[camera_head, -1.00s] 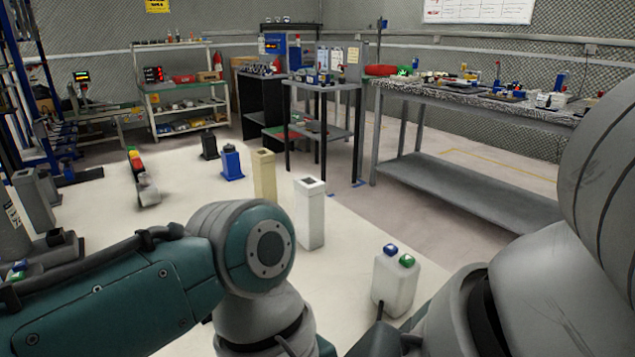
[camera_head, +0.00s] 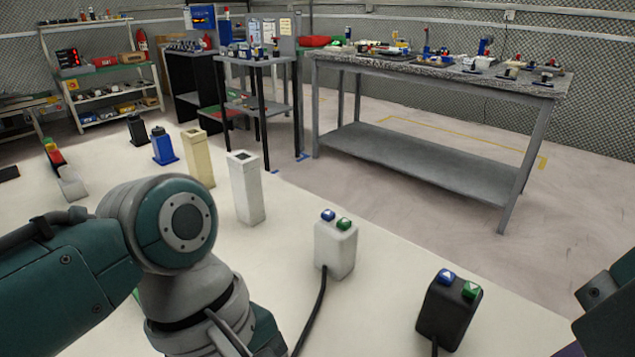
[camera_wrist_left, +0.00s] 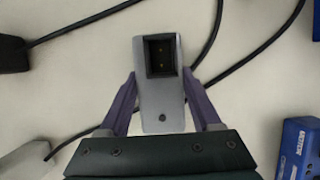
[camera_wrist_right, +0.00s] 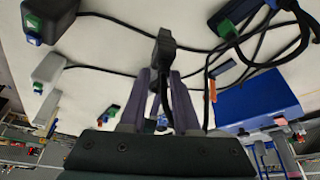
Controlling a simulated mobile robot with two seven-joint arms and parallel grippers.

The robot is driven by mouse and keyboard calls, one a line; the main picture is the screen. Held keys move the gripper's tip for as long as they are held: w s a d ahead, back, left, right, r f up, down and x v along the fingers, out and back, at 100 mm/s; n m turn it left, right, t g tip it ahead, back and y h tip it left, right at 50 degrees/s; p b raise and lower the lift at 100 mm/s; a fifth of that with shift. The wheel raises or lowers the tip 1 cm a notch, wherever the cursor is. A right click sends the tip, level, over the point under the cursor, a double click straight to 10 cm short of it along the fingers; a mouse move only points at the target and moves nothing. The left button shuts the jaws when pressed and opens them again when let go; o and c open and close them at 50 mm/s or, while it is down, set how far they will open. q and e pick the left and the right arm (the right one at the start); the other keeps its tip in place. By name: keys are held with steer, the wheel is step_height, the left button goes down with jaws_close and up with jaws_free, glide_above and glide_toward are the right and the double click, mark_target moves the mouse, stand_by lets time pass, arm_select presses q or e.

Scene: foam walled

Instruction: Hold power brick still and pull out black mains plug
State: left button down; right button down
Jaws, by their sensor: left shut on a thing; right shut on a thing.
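The grey power brick (camera_wrist_left: 159,100) is between the fingers of my left gripper (camera_wrist_left: 160,76), which is shut on its sides. The brick's dark socket faces the left wrist camera, with small pins showing and no plug in it. My right gripper (camera_wrist_right: 161,75) is shut on the black mains plug (camera_wrist_right: 164,45). The plug's cord hangs between the fingers, and no brick shows touching the plug. Both grippers are out of the head view, where my arm links show at the lower left and right edge.
Black cords (camera_wrist_left: 262,48) cross the white surface. A blue box (camera_wrist_right: 258,102) is in the right wrist view. A white block (camera_head: 335,248) and a black block (camera_head: 449,310), each with blue and green buttons, stand on the white surface. A grey workbench (camera_head: 430,165) stands behind.

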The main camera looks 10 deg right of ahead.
steer(key=shift+s+d, duration=0.3)
steer(key=shift+d, duration=0.5)
steer(key=shift+s+d, duration=0.25)
steer(key=shift+d, duration=0.55)
steer(key=shift+s+d, duration=0.3)
steer(key=shift+d, duration=0.5)
arm_select(q)
jaws_free()
steer(key=v, duration=1.2)
arm_select(e)
steer(key=shift+r, duration=0.1)
